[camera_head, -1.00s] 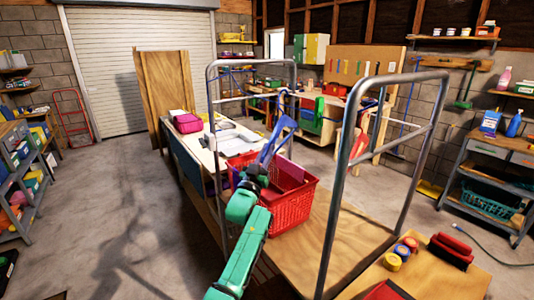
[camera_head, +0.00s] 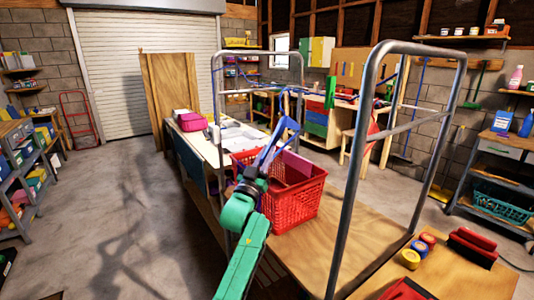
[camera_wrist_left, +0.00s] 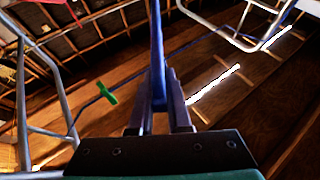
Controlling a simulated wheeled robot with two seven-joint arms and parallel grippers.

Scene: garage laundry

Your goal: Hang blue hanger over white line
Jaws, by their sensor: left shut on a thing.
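My left gripper (camera_head: 258,172) is shut on the blue hanger (camera_head: 277,143) and holds it up in front of the red basket. In the left wrist view the hanger (camera_wrist_left: 157,45) rises edge-on from between the fingers (camera_wrist_left: 160,98). A thin line (camera_wrist_left: 190,45) crosses behind the hanger between two metal frames, with a green clip (camera_wrist_left: 106,93) on it. The line looks dark there, and its white colour cannot be made out. The green clip (camera_head: 330,92) also shows in the head view. I cannot tell whether hanger and line touch. My right gripper is not in view.
A red basket (camera_head: 305,208) stands on the wooden cart deck (camera_head: 325,250), just beyond my left gripper. Tall metal frames stand at the near right (camera_head: 352,165) and far left (camera_head: 216,110). Red and yellow items lie at the lower right. The floor at left is clear.

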